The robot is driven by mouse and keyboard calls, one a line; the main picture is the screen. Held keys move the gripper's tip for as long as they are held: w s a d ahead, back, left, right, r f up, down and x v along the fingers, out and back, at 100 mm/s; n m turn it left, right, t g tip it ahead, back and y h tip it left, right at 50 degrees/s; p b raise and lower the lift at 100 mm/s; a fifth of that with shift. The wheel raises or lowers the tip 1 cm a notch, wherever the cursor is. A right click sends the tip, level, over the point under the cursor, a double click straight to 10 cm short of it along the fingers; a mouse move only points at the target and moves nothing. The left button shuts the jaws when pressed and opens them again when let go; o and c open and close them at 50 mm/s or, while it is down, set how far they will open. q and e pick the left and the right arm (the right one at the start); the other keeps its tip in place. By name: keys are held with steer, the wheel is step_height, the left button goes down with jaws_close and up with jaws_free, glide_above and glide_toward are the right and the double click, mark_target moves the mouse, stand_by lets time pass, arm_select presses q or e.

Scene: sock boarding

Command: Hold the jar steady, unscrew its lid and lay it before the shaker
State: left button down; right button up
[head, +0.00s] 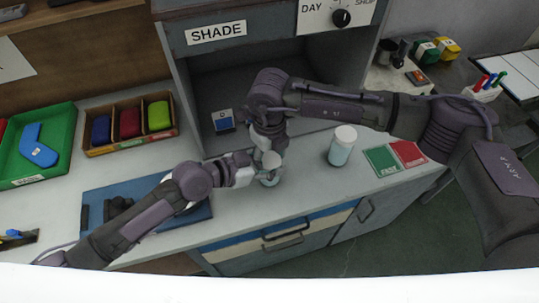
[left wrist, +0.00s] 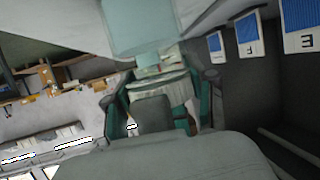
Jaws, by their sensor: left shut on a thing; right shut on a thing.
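The small jar (head: 269,179) stands on the pale counter in front of the shaded bay, mostly hidden by my grippers. My left gripper (head: 257,173) comes in from the left and is shut on the jar's side. My right gripper (head: 270,152) reaches down from above and is shut on the pale lid (head: 271,161) at the jar's top. I cannot tell whether the lid is still on its thread. In the left wrist view, a pale teal body (left wrist: 138,25) fills the top middle. The shaker (head: 342,148), pale teal with a white cap, stands upright to the right, apart from both grippers.
Green and red cards (head: 381,160) lie right of the shaker. A blue mat (head: 100,196) with dark fixtures lies under my left arm. A divided tray (head: 129,141) and a green tray (head: 62,176) stand at left. The counter in front of the shaker is clear.

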steer(key=shift+w, duration=0.1)
stand_by(0.3)
steer(key=o, duration=1.3)
steer(key=shift+r, duration=0.2)
step_height(320, 180, up, 4)
steer(key=shift+a+r, duration=0.1)
steer(key=shift+r, duration=0.05)
arm_select(q)
steer(key=shift+c, duration=1.4)
jaws_free()
